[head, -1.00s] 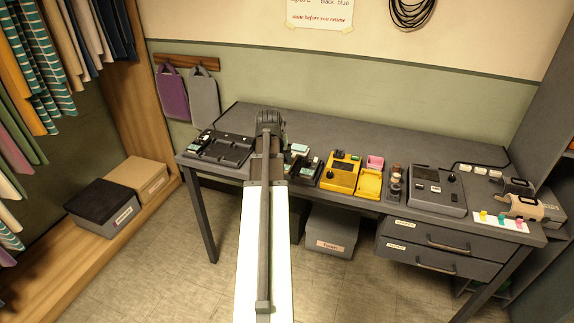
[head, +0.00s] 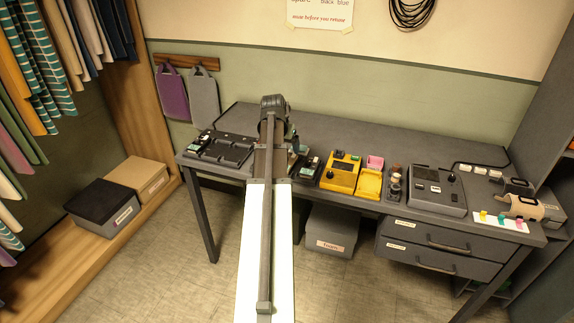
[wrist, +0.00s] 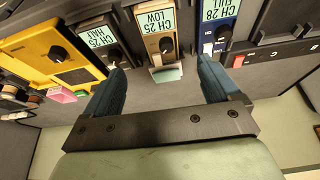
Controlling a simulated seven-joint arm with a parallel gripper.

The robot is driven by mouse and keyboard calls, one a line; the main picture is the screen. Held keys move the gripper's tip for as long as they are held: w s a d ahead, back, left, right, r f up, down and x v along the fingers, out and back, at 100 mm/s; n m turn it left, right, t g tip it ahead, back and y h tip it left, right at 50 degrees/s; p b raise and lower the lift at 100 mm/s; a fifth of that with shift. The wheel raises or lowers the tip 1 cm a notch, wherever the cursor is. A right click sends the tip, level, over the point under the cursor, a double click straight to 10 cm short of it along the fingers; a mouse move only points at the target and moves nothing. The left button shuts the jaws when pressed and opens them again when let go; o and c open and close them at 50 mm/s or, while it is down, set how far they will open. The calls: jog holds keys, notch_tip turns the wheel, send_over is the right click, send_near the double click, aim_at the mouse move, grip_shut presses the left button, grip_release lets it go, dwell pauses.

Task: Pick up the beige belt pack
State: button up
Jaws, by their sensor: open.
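The beige belt pack (wrist: 158,38) shows in the wrist view, with a screen reading CH 25 LOW and a dark knob. It lies just beyond my gripper (wrist: 163,68), in line with the gap between the two blue-grey fingers. The fingers are open and nothing is held. A dark pack (wrist: 101,42) reading CH 25 HALF is on its left, and a blue pack (wrist: 220,22) reading CH 28 FULL is on its right. In the head view my arm hides the beige pack and the fingertips.
A yellow unit (head: 341,174) sits to the right of my arm on the grey table (head: 330,136), with a grey console (head: 437,190) beyond it. A black tray (head: 222,150) is to the left. The table behind is clear.

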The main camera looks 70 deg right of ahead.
jog(key=shift+x, duration=4.6)
jog(key=shift+w+a+f, duration=0.1)
jog(key=shift+w+a, duration=0.05)
jog(key=c, duration=1.2)
jog(key=shift+c, duration=0.2)
